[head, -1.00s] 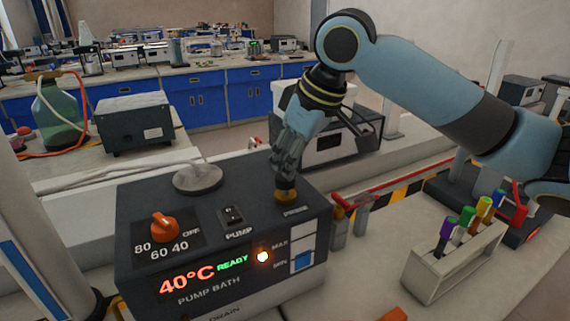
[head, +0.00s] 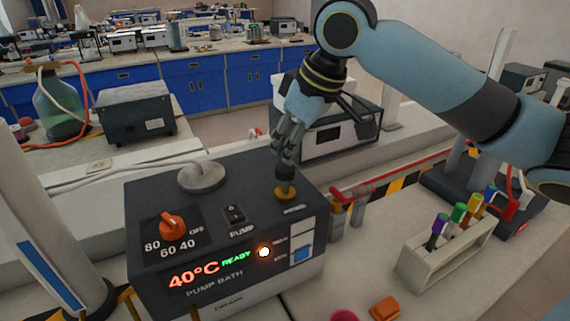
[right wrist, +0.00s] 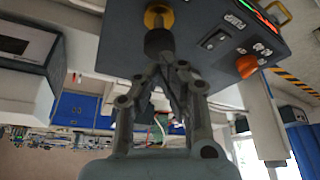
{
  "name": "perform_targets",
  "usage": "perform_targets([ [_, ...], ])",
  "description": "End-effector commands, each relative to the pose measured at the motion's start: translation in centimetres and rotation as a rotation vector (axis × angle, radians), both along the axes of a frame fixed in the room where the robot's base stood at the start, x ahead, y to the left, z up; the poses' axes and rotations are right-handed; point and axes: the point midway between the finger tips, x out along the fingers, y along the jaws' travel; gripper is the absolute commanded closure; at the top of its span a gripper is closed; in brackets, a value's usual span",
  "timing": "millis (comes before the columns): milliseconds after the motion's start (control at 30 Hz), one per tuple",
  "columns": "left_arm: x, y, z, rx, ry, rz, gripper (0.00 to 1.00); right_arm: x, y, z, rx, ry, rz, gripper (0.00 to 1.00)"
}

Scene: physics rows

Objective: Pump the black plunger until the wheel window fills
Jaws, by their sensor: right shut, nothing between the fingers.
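The dark pump bath box (head: 150,240) stands on the bench, its display reading 40°C READY. The black plunger (head: 285,174) stands upright from a brass collar (head: 286,194) on its top; the plunger also shows in the right wrist view (right wrist: 158,41). My right gripper (head: 285,158) is shut and empty, fingertips pointing at the plunger's top, touching or very close. It also shows in the right wrist view (right wrist: 170,62). The window (head: 302,254) on the box's front right is blue in its lower part and pale above, beside the level marks. My left gripper is out of view.
An orange knob (head: 172,226) and a black pump switch (head: 234,213) sit on the box top. A rack (head: 445,255) of capped tubes stands at right. A small orange block (head: 385,308) lies in front. Metal fittings (head: 347,210) stand just right of the box.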

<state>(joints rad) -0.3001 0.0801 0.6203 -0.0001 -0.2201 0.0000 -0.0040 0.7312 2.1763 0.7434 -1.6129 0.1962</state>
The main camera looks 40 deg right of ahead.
Motion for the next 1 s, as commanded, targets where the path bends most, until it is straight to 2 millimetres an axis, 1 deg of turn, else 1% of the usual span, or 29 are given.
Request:
perform_targets([
  [267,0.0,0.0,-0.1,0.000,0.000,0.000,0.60,0.0,0.0,-0.1,0.000,0.000,0.000,1.00],
  [1000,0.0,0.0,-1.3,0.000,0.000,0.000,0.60,0.0,0.0,-3.0,0.001,0.000,-0.001,1.00],
])
